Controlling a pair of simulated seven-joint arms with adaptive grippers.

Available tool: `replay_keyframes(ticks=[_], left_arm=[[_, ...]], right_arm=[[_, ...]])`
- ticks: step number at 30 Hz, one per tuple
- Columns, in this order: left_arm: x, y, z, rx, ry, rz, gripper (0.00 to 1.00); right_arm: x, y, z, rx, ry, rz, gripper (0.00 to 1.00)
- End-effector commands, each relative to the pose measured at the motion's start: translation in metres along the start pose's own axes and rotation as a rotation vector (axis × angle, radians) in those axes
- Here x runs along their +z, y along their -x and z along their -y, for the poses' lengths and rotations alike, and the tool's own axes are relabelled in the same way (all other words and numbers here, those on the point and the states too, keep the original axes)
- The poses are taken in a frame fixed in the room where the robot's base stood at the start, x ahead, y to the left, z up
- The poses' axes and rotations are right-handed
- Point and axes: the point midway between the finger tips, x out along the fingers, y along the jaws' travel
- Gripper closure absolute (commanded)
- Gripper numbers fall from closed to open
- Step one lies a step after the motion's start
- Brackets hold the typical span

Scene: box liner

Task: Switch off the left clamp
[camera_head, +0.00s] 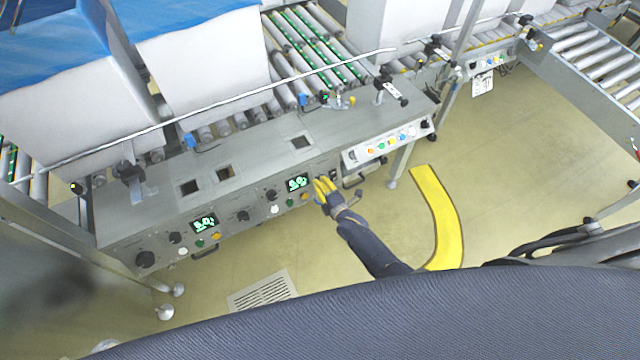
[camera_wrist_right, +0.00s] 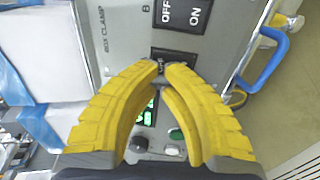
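The grey control panel (camera_head: 235,205) carries a left display (camera_head: 204,222) and a right display (camera_head: 298,182), with knobs and buttons around them. My right gripper (camera_head: 322,186), with yellow fingers, is at the panel's right end, beside the right display. In the right wrist view, its fingertips (camera_wrist_right: 165,68) are close together at a small dark switch area just below a black OFF/ON plate (camera_wrist_right: 181,14). A "BOX CLAMP" label is to the left of the plate. The fingertips hide most of the switch, so I cannot tell whether they grip it. My left gripper is not in view.
A sloped button box (camera_head: 388,143) juts out to the right of my right gripper. Large white boxes (camera_head: 205,70) with blue liner stand on rollers behind the panel. A blue handle (camera_wrist_right: 265,60) shows in the wrist view. A curved yellow floor strip (camera_head: 440,215) lies at right.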

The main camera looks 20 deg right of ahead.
Motion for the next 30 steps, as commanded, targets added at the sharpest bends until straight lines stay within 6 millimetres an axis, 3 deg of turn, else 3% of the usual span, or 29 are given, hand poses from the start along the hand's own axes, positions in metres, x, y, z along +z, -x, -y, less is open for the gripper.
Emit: replay_keyframes(ticks=[9, 30], left_arm=[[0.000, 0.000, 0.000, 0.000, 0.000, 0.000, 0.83], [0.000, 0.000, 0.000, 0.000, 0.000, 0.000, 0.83]], right_arm=[[0.000, -0.011, -0.003, 0.002, -0.001, 0.001, 1.00], [-0.001, -0.015, -0.009, 0.009, 0.000, -0.001, 1.00]])
